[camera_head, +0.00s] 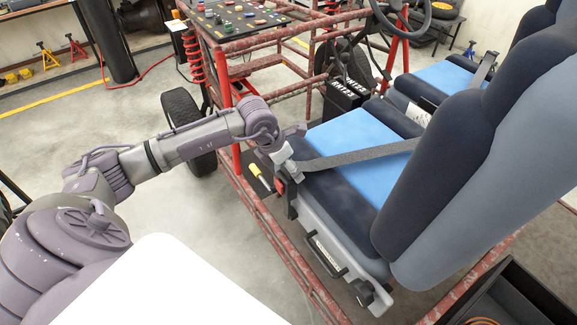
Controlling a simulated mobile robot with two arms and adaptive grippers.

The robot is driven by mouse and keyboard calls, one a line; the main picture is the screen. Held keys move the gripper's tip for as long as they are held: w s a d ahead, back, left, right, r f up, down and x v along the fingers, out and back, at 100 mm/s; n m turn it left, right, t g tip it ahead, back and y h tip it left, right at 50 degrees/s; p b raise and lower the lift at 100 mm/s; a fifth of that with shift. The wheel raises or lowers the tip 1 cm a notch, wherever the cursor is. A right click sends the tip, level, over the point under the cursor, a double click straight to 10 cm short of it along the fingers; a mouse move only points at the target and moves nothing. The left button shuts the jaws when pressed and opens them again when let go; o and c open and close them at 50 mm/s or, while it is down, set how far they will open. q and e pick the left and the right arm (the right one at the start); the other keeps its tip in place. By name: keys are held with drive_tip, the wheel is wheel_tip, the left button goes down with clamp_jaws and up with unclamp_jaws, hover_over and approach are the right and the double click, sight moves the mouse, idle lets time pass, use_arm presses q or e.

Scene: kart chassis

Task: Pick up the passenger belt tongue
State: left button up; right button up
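My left arm reaches in from the left, and its gripper (287,151) is at the left edge of the near seat's blue cushion (350,142). A grey belt strap (360,156) runs across that cushion from the backrest side to the gripper. A small light grey piece at the strap's end, likely the belt tongue, is at the fingertips. I cannot tell whether the fingers are closed on it. A buckle with a red part (279,186) is just below, at the seat's side. My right gripper is not in view.
The near seat's dark backrest (440,170) rises on the right, with a second seat (450,78) beyond. Red frame tubes (262,218) run below. A yellow-handled tool (257,171) is left of the buckle. A black box marked NH123 (346,95) stands behind the cushion. A dark bin (510,300) is lower right.

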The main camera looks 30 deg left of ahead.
use_arm(q)
drive_tip(key=c, duration=1.4)
drive_tip(key=shift+r+p, duration=1.2)
drive_tip(key=shift+r, duration=1.05)
drive_tip(key=s+d+r+p, duration=0.1)
drive_tip(key=d+r, duration=0.1)
drive_tip(key=d, duration=0.1)
drive_tip(key=s+d+r+p, duration=0.1)
drive_tip(key=s+d+r, duration=0.1)
drive_tip(key=d, duration=0.2)
drive_tip(key=s+d+r+p, duration=0.2)
drive_tip(key=d, duration=0.1)
drive_tip(key=shift+d+r, duration=0.3)
drive_tip(key=r+p, duration=0.1)
drive_tip(key=r, duration=0.1)
drive_tip(key=r+p, duration=0.1)
drive_tip(key=r, duration=0.1)
drive_tip(key=w+r+p, duration=0.1)
drive_tip(key=r, duration=0.1)
drive_tip(key=shift+d+r, duration=0.15)
drive_tip(key=shift+r, duration=0.05)
drive_tip(key=shift+f, duration=0.15)
